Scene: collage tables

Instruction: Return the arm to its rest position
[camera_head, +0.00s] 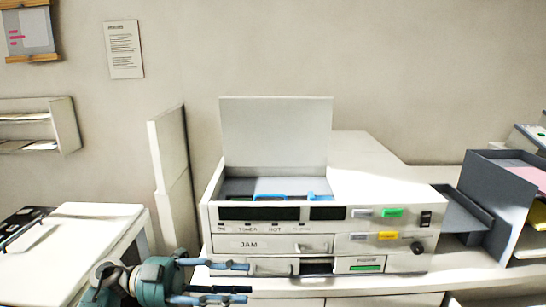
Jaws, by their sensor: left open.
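My left gripper (238,282) comes in at the bottom left of the head view. Its blue-grey fingers point right and are spread apart, with nothing seen between them. It shows in front of the lower left front of a white office machine (288,228). I cannot tell whether it touches the machine. The teal arm (154,282) behind the gripper reaches the bottom edge of the picture. My right gripper is not in view.
The machine's lid (276,132) stands open, with blue parts inside. Its drawer marked JAM (262,244) looks shut. A white table (80,250) is at the left. A dark grey tray unit (496,200) stands at the right. A wall rack (62,126) hangs at the left.

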